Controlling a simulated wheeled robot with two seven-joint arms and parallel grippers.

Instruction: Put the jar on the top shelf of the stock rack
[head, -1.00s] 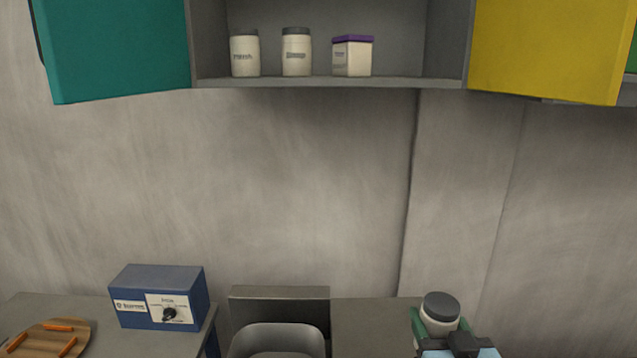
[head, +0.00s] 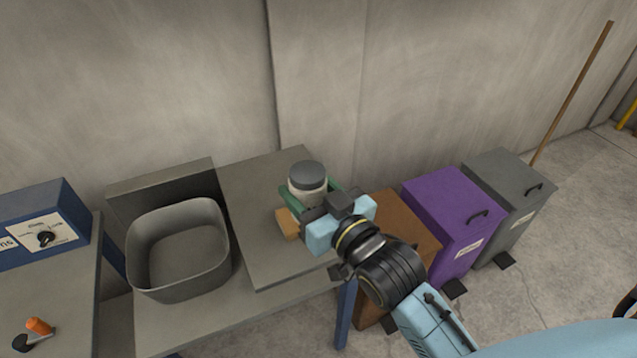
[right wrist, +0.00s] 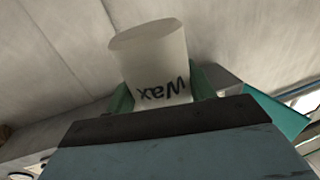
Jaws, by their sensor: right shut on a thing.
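The jar (head: 307,184) is pale with a dark grey lid and is upright in the head view. My right gripper (head: 315,196) is shut around it, with green fingers on its sides. In the right wrist view the jar (right wrist: 152,62) appears between the fingers, its "Wax" lettering upside down. It is over the right part of the grey worktop (head: 255,215); whether it touches the surface I cannot tell. The stock rack is not identifiable in the current views. My left gripper is not in view.
A grey basin (head: 180,250) is left of the worktop. A blue box with a dial (head: 42,232) is at far left. An orange-tan block (head: 288,223) is beside my gripper. Brown (head: 405,222), purple (head: 450,215) and grey (head: 510,185) bins stand right.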

